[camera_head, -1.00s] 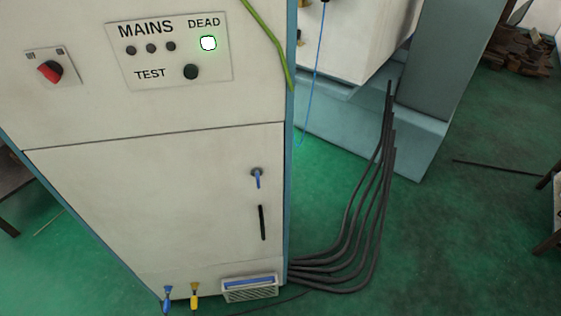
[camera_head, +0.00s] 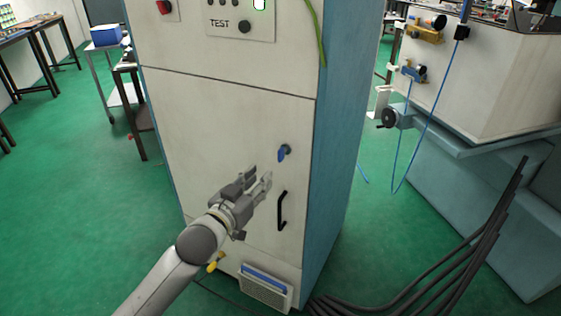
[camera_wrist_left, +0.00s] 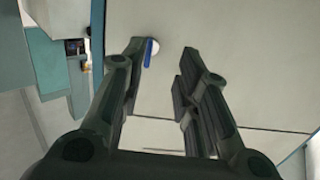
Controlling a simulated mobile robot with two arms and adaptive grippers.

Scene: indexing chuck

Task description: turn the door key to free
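The blue door key (camera_head: 284,152) sits in a round lock on the cabinet's lower door (camera_head: 225,120), above a black handle (camera_head: 282,210). In the left wrist view the key (camera_wrist_left: 149,50) shows as a blue bar on a pale round lock, close beside the left finger's tip in the picture. My left gripper (camera_head: 258,182) is in front of the door, below and left of the key. In the left wrist view the gripper (camera_wrist_left: 163,58) is open, with nothing between its fingers. Whether a finger touches the key I cannot tell. My right gripper is not in view.
The panel above has a TEST button (camera_head: 244,27) and a red switch (camera_head: 164,7). A vent (camera_head: 265,290) is low on the cabinet. Black cables (camera_head: 450,260) run across the floor at right, near a machine (camera_head: 490,80). Green floor (camera_head: 75,200) is clear at left.

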